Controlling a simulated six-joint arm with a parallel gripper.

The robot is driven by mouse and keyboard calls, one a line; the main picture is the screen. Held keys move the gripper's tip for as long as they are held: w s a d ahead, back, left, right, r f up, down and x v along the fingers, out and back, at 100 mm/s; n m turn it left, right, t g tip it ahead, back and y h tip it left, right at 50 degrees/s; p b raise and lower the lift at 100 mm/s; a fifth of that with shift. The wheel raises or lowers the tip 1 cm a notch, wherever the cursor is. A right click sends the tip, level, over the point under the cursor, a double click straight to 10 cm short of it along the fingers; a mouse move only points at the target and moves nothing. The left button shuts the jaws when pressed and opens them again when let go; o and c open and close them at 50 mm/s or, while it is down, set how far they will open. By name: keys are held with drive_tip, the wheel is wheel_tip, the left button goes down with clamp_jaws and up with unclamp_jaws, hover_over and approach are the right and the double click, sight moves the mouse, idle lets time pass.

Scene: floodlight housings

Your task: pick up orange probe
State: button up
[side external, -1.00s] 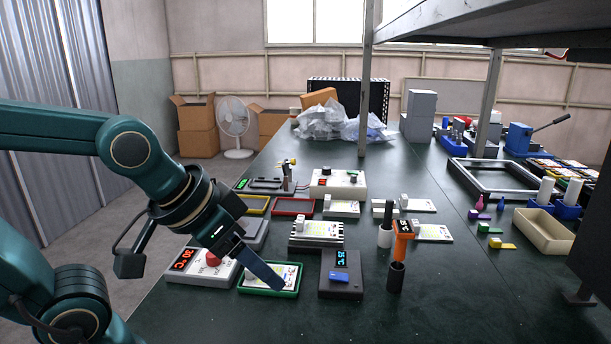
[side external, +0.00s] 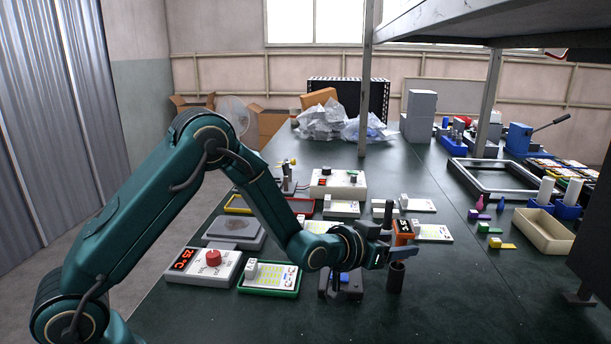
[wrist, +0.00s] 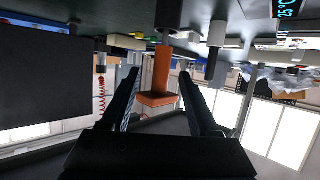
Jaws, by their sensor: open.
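The orange probe (side external: 404,228) stands upright above a black cup-shaped holder (side external: 396,278) near the front of the bench. My gripper (side external: 391,240) is level, at the height of the probe's orange body, and partly covers it from the left. In the wrist view the orange probe (wrist: 161,75) appears upside down between the two spread fingertips of my gripper (wrist: 158,76). A gap shows between the probe and the right finger. The gripper is open and holds nothing. The probe's lower end is hidden.
A black device with a blue part (side external: 344,279) sits under my wrist. A green-rimmed tray (side external: 270,291) and a red-knobbed temperature unit (side external: 203,268) lie to the left. A black-and-white cylinder (side external: 387,211) stands just behind the probe.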

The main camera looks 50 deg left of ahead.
drive_tip(key=shift+w+f+t, duration=0.25)
drive_tip(key=shift+w+t, duration=0.15)
drive_tip(key=shift+w, duration=0.1)
drive_tip(key=shift+x, duration=2.4)
drive_tip(key=shift+a, duration=0.1)
clamp_jaws()
